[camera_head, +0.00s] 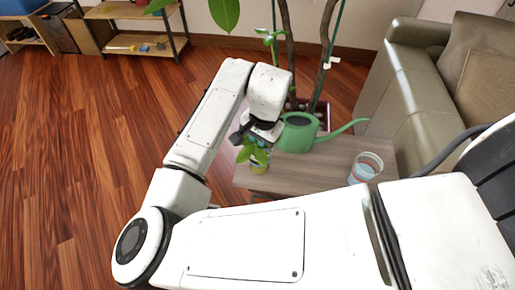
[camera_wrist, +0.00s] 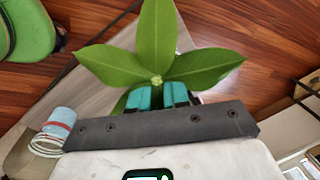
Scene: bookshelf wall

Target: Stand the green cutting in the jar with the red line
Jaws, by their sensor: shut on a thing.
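The green cutting (camera_wrist: 155,38) has several broad leaves spread around a small pale centre in the wrist view. It also shows below my wrist in the head view (camera_head: 261,156). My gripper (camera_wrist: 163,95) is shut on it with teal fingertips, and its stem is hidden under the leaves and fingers. A clear jar (camera_head: 366,168) with pale blue in it and a faint reddish tint stands upright on the table's right side, apart from my gripper. A jar with a blue part also shows at the left in the wrist view (camera_wrist: 52,133).
A green watering can (camera_head: 297,133) stands on the wooden table (camera_head: 315,173), just right of my gripper, its spout pointing right. Plant stems rise behind the table. A sofa (camera_head: 420,90) stands at the right.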

